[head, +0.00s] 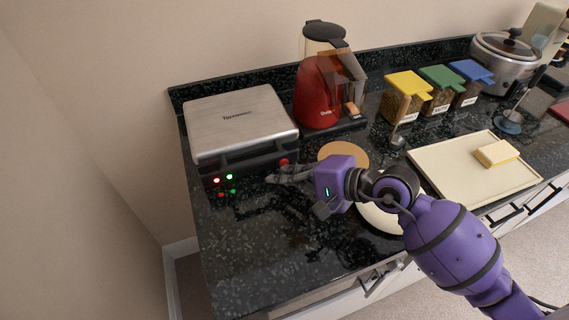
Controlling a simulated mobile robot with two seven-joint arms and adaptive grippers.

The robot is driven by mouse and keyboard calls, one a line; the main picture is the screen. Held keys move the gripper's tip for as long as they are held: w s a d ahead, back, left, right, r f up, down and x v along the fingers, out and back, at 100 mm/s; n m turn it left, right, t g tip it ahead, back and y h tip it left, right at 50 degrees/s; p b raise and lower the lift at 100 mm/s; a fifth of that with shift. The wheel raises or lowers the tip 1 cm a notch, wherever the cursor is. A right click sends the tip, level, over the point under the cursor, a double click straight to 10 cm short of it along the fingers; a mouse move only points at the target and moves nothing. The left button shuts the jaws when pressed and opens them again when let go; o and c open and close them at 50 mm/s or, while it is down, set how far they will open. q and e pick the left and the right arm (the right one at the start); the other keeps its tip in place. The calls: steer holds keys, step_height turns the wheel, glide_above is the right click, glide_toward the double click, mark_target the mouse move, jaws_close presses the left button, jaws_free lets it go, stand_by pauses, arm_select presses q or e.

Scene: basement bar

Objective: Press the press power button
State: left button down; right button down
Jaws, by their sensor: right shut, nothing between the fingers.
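The press (237,125) is a closed appliance with a brushed silver lid and a dark front at the left end of the counter. A small round red button (284,162) is at the right end of its front. A red light and a green light (229,177) glow at the left of the front. My right gripper (272,179) is shut and empty, low in front of the press, its fingertips pointing left. The tips are a little below and left of the red button; I cannot tell whether they touch the press. My left gripper is out of view.
A red coffee maker (314,97) stands right of the press. A round tan board (343,154) and a white plate (380,217) lie near my right arm. Lidded jars (405,100) and a cream tray (474,184) are farther right. The counter's front left (245,245) is clear.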

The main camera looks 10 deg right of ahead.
steer(key=shift+w, duration=0.35)
stand_by(0.3)
steer(key=shift+s, duration=0.15)
steer(key=shift+s+d, duration=0.1)
steer(key=shift+s, duration=0.55)
steer(key=shift+s+d, duration=0.2)
steer(key=shift+s, duration=0.8)
steer(key=shift+s+d, duration=0.2)
steer(key=shift+s, duration=0.75)
steer(key=shift+s+d, duration=0.2)
steer(key=shift+s, duration=0.8)
